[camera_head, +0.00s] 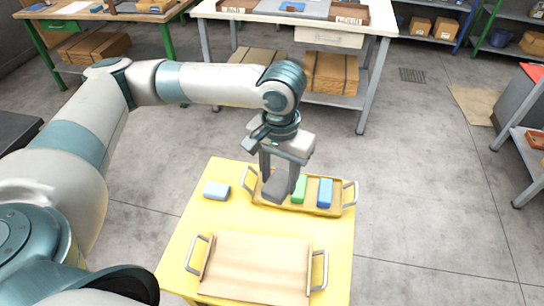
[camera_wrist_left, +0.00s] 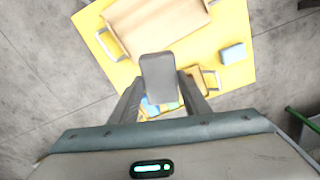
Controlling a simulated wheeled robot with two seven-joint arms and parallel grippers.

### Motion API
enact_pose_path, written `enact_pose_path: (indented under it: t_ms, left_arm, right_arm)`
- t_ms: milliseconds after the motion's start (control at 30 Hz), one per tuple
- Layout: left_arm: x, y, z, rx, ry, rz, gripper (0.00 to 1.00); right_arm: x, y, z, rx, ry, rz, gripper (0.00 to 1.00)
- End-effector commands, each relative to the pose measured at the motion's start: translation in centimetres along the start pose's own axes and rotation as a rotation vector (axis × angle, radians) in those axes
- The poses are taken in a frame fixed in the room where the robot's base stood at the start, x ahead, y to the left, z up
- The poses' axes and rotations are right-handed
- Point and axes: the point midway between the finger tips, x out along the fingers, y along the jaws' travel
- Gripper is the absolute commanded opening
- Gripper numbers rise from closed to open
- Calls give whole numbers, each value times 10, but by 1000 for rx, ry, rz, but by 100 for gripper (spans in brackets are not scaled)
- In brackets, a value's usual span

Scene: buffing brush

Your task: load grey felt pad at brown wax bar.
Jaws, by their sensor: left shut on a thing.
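My left gripper (camera_head: 281,172) is shut on the grey felt pad (camera_head: 277,189) and holds it over the left part of a small wooden tray (camera_head: 323,211). In the left wrist view the pad (camera_wrist_left: 158,76) sticks out from between the fingers. A green bar (camera_head: 299,189) and a blue bar (camera_head: 325,192) lie side by side in that tray, right of the pad. I cannot make out the brown wax bar; the pad and gripper cover the tray's left part. My right gripper is not in view.
The tray stands on a yellow table (camera_head: 186,237). A light blue block (camera_head: 216,190) lies left of it, and a larger wooden tray with metal handles (camera_head: 257,267) lies at the front. A workbench (camera_head: 377,22) stands behind, with clear floor between.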

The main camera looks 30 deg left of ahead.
Motion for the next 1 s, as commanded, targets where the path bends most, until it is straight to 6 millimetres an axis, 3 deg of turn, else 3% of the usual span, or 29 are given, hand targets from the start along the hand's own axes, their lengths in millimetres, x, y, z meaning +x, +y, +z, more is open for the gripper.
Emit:
enact_pose_path:
  t_ms: [167,467,700,1000]
  left_arm:
    - [-3,6,-27,47,-3,2,24]
    - [12,1,-102,188,-8,2,24]
    - [46,-27,-146,312,-10,2,24]
    - [108,-80,-159,458,-8,1,24]
  right_arm:
    - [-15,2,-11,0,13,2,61]
    - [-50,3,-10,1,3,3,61]
    - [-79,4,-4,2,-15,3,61]
    - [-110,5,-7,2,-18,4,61]
